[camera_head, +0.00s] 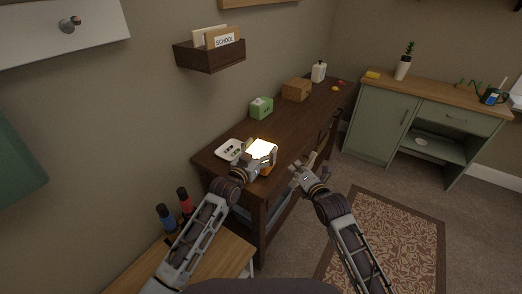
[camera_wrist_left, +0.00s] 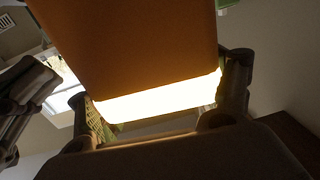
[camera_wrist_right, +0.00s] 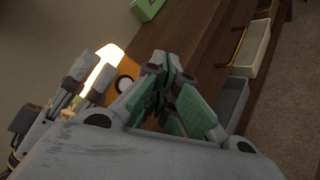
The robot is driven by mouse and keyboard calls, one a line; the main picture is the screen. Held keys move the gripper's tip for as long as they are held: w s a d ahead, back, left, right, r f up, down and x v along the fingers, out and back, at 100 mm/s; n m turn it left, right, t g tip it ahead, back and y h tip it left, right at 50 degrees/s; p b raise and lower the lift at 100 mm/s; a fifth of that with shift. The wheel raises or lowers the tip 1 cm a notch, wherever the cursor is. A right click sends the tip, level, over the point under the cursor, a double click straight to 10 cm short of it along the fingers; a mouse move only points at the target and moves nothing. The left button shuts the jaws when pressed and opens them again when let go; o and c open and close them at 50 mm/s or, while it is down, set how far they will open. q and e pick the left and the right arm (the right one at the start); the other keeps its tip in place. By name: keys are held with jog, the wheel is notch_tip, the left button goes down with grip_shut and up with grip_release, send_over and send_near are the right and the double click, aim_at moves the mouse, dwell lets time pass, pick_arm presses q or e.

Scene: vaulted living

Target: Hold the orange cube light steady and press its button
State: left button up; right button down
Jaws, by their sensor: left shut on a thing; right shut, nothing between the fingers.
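The orange cube light (camera_head: 264,170) is at the near end of the dark wooden table, and its top glows bright white. It fills much of the left wrist view (camera_wrist_left: 130,45), with its glowing band between the fingers. My left gripper (camera_head: 257,163) is shut on the cube light. A dark round button (camera_wrist_right: 124,85) shows on the cube's orange face in the right wrist view. My right gripper (camera_head: 304,167) is shut and empty, to the right of the cube and apart from it in the head view. Its closed fingertips (camera_wrist_right: 163,62) point past the cube's button side.
A white socket-like plate (camera_head: 229,150) lies on the dark table (camera_head: 291,125) left of the light. A green box (camera_head: 261,107), a brown box (camera_head: 296,90) and a white bottle (camera_head: 318,72) stand farther back. Open drawers (camera_wrist_right: 232,98) show below the table's edge.

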dwell(0.4)
pick_arm(q)
jog(key=o, duration=1.1)
jog(key=shift+c, duration=0.2)
jog(key=v, duration=1.2)
dwell(0.5)
